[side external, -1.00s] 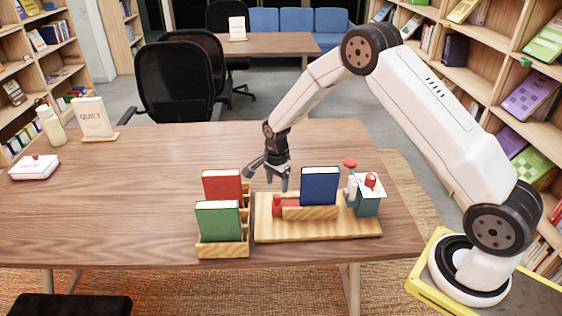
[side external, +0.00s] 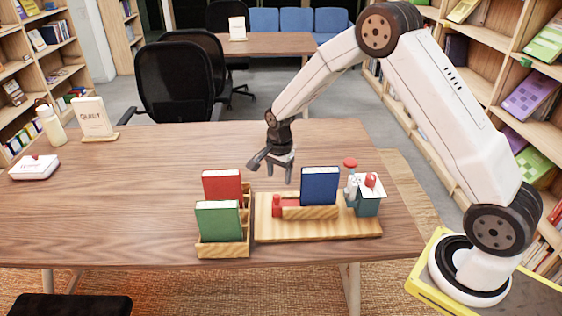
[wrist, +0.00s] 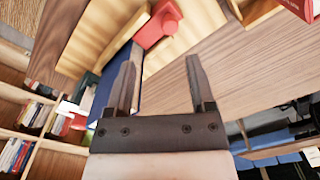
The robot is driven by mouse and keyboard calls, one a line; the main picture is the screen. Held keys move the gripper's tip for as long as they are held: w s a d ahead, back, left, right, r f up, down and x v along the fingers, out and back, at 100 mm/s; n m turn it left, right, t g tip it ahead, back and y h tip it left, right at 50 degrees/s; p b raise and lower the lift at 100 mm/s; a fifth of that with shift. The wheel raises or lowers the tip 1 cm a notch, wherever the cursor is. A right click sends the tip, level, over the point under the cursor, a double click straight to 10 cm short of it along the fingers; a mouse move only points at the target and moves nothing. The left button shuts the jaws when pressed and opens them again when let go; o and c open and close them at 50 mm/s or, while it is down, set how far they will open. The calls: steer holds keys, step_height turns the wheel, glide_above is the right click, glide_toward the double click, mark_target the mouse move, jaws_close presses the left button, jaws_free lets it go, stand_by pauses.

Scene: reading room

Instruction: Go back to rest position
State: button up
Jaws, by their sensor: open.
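My gripper (side external: 272,165) is open and empty. It hangs in the air above the table, behind the wooden board (side external: 330,231) and the book rack. In the wrist view its two fingers (wrist: 160,88) stand apart with nothing between them. The blue book (side external: 320,186) stands upright in a wooden holder (side external: 310,213) on the board, with a red part (side external: 277,206) at the holder's left end. In the wrist view the blue book (wrist: 128,85) is partly hidden by a finger.
A wooden rack (side external: 223,248) holds a red book (side external: 222,184) and a green book (side external: 218,221). A teal box (side external: 368,206) with red-topped items stands at the board's right end. A QUIET sign (side external: 92,117), bottle (side external: 50,126) and white box (side external: 34,168) are far left. The table's middle is clear.

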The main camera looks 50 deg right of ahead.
steer(key=s+a+r+n, duration=0.1)
steer(key=s+r+n, duration=0.2)
steer(key=s+n, duration=0.2)
steer(key=s+a+r+n+t, duration=0.1)
steer(key=s+a+r+n, duration=0.1)
steer(key=s+n, duration=0.4)
steer(key=s+a+r+n+t, duration=0.1)
steer(key=s+a+r+n, duration=0.1)
steer(key=s+n, duration=0.3)
steer(key=s+r, duration=0.1)
steer(key=s, duration=0.3)
steer(key=shift+s+a+r, duration=0.25)
steer(key=shift+r, duration=0.15)
